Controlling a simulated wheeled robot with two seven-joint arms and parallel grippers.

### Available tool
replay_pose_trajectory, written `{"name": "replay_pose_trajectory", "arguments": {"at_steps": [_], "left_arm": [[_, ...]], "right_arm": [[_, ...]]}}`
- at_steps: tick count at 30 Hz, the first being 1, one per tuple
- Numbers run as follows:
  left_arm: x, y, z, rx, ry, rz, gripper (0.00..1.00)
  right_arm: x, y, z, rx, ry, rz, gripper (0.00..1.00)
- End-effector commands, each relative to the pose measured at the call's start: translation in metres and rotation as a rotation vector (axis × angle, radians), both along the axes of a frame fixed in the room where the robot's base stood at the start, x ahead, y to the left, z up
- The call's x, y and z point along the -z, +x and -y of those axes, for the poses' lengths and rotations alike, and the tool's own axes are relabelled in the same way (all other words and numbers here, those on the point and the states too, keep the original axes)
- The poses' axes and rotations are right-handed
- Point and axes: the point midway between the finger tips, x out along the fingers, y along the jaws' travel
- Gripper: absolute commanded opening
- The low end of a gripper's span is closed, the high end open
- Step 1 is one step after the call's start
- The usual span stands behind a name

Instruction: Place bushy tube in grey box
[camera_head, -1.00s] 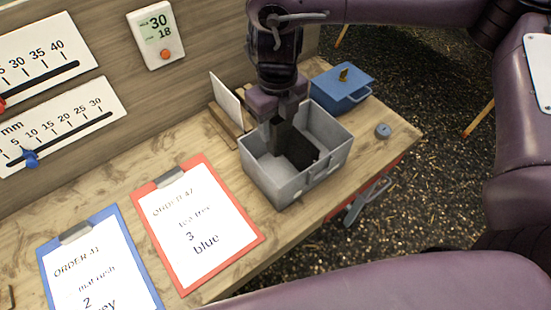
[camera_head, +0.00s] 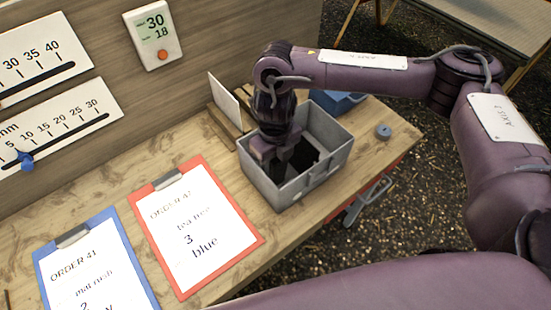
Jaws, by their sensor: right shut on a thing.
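The grey box (camera_head: 318,185) stands open on the wooden bench near its right end. My right gripper (camera_head: 278,172) points down into the box, its fingers below the rim on the left side. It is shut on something. I cannot make out the bushy tube; the fingers, the box wall and dark shadow hide what is held. My left gripper is not in view.
A blue box (camera_head: 342,103) stands behind the grey box, partly hidden by my right arm. A small blue round piece (camera_head: 383,131) lies to the right. A red clipboard (camera_head: 160,240) and a blue clipboard (camera_head: 130,262) lie in front left. A white card (camera_head: 226,101) stands behind.

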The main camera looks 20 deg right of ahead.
Motion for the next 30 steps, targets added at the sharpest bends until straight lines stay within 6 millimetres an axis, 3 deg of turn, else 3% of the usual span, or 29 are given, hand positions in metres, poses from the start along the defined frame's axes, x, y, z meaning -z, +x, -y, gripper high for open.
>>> {"name": "replay_pose_trajectory", "arguments": {"at_steps": [6,7,9,20,30], "left_arm": [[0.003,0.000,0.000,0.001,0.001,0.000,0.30],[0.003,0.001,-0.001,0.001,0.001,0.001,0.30],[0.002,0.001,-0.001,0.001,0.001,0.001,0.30],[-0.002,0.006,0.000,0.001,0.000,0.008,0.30],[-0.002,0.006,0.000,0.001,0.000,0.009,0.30]], "right_arm": [[0.004,0.000,0.000,0.000,0.000,0.000,0.18],[0.003,0.000,0.000,0.000,0.000,0.000,0.47],[0.002,0.000,0.000,0.000,0.000,0.000,0.54],[-0.004,0.001,0.000,-0.001,0.000,0.002,0.54],[-0.063,0.002,0.000,-0.003,-0.001,0.008,0.54]]}}
